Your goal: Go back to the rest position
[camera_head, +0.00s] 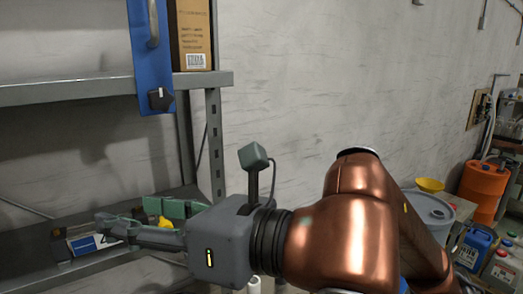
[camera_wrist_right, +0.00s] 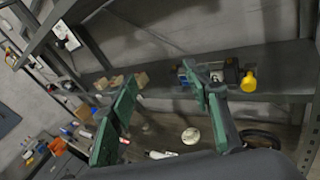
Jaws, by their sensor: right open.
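My right gripper (camera_head: 122,216) reaches left in the head view, in front of the grey metal shelf unit. Its green-padded fingers stand apart with nothing held between them. The wrist view shows the same open gripper (camera_wrist_right: 160,78), with both fingers tilted and a gap between them. The copper-coloured right arm fills the middle and lower right of the head view. My left gripper is in neither view.
The upper shelf (camera_head: 60,92) carries a cardboard box (camera_head: 194,35); a blue panel (camera_head: 150,60) hangs at its edge. A blue-and-white item (camera_head: 84,244) lies near the fingers on the lower shelf. A yellow object (camera_wrist_right: 249,82) sits on a shelf. An orange drum (camera_head: 484,190) stands right.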

